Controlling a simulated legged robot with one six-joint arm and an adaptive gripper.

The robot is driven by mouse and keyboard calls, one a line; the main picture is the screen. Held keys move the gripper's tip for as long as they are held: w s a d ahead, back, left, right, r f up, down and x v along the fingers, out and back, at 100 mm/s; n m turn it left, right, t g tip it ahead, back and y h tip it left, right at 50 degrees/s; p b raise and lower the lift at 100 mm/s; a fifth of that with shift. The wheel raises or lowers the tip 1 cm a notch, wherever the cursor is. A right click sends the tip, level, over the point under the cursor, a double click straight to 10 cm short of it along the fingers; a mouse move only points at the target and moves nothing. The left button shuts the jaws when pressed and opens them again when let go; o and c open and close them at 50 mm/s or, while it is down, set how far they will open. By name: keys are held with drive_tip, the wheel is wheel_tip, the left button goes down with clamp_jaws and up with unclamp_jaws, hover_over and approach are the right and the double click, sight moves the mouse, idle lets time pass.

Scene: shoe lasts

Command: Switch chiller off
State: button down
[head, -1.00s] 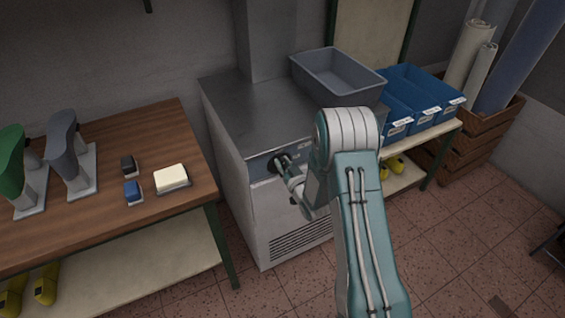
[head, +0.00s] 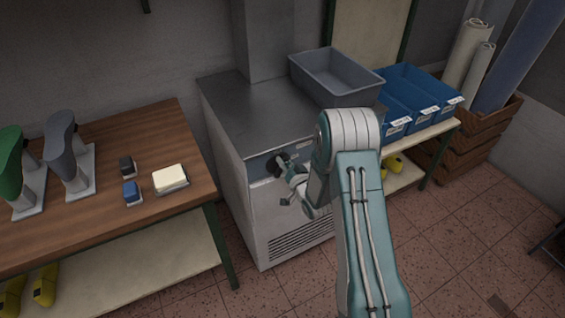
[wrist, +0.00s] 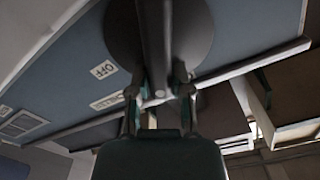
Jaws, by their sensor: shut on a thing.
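The chiller (head: 257,200) is a grey metal cabinet with a steel top and a blue-grey control strip on its front. A dark round rotary switch (wrist: 192,32) with a raised bar handle sits on that strip; it also shows in the head view (head: 273,166). My gripper (wrist: 158,92) is shut on the switch's bar, one finger on each side. In the head view my gripper (head: 288,172) is at the switch and partly covers it. A white OFF label (wrist: 104,69) lies left of the switch in the wrist view. The bar's exact setting is hard to tell.
A grey bin (head: 337,78) stands on the chiller's top. Blue bins (head: 425,95) fill the shelf at right. A wooden bench (head: 100,200) with shoe lasts, small blocks and a pale block stands at left. The tiled floor in front is open.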

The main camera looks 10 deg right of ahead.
drive_tip(key=m, duration=0.4)
drive_tip(key=d+f+m, duration=0.1)
drive_tip(key=m, duration=0.1)
drive_tip(key=shift+w+m, duration=0.2)
drive_tip(key=shift+m, duration=0.1)
drive_tip(key=m, duration=0.2)
drive_tip(key=f+m, duration=0.1)
drive_tip(key=m, duration=0.3)
drive_tip(key=shift+d+f, duration=0.15)
drive_tip(key=shift+d, duration=0.1)
drive_tip(key=c, duration=0.5)
unclamp_jaws()
drive_tip(key=shift+f, duration=0.1)
drive_tip(key=shift+c, duration=0.2)
drive_tip(key=shift+d, duration=0.1)
drive_tip(key=v, duration=1.2)
